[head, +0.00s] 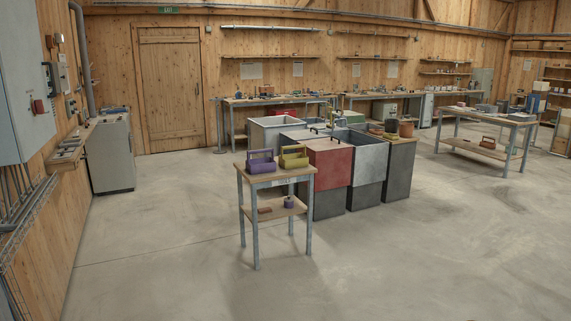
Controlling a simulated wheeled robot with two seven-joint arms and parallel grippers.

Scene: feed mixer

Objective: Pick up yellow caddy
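In the head view a yellow caddy (293,160) with a raised handle stands upright on the top of a small wooden table (277,173) with grey metal legs, near the middle of the picture. A purple caddy (261,165) with a handle stands close beside it on the left. The yellow caddy's contents are too small to tell. Neither of my grippers is in view.
Grey bins and a red bin (331,160) stand right behind the small table. A lower shelf (270,212) holds small objects. A workbench (490,116) with a brown caddy below is at right. The concrete floor (170,250) in front and left is clear.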

